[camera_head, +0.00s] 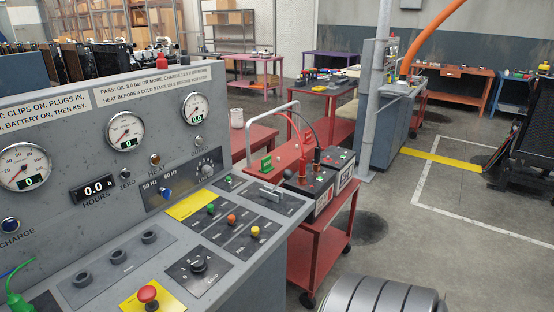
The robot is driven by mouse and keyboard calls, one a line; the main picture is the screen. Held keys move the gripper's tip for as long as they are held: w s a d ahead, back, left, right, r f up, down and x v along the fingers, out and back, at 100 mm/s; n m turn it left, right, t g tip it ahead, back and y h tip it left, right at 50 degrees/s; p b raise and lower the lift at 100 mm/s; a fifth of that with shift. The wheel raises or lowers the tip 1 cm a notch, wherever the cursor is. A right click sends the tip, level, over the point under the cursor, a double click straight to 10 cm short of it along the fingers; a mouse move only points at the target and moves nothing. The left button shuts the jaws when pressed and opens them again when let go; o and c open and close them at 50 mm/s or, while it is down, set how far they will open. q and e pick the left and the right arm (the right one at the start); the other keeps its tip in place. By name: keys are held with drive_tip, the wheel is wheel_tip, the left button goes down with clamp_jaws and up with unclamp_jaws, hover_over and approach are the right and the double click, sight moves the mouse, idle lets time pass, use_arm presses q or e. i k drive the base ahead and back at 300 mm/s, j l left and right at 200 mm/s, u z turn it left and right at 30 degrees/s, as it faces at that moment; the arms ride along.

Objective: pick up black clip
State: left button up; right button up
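A black lead (313,129) arcs down beside a red lead (297,128) at the batteries (312,182) on the red cart. A black clip at the end of the black lead is too small and dark to make out clearly against the battery tops. Red clip-like parts (317,154) stand upright on the batteries. Neither of my grippers shows in the head view.
A grey control panel (95,170) with gauges, knobs and a red stop button (148,294) fills the left and front. The red cart (318,245) stands just beyond its right edge, with a bent metal handle (262,118). A post (374,95) rises behind. Open floor lies right.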

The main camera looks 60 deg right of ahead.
sight(316, 164)
drive_tip(key=z, duration=2.25)
drive_tip(key=i+l+u, duration=0.2)
drive_tip(key=i+l, duration=0.2)
drive_tip(key=i, duration=0.3)
drive_tip(key=i+l+u, duration=0.15)
drive_tip(key=i+l, duration=0.35)
drive_tip(key=i, duration=0.2)
drive_tip(key=i+l+u, duration=0.2)
drive_tip(key=i+l, duration=0.35)
drive_tip(key=i, duration=0.15)
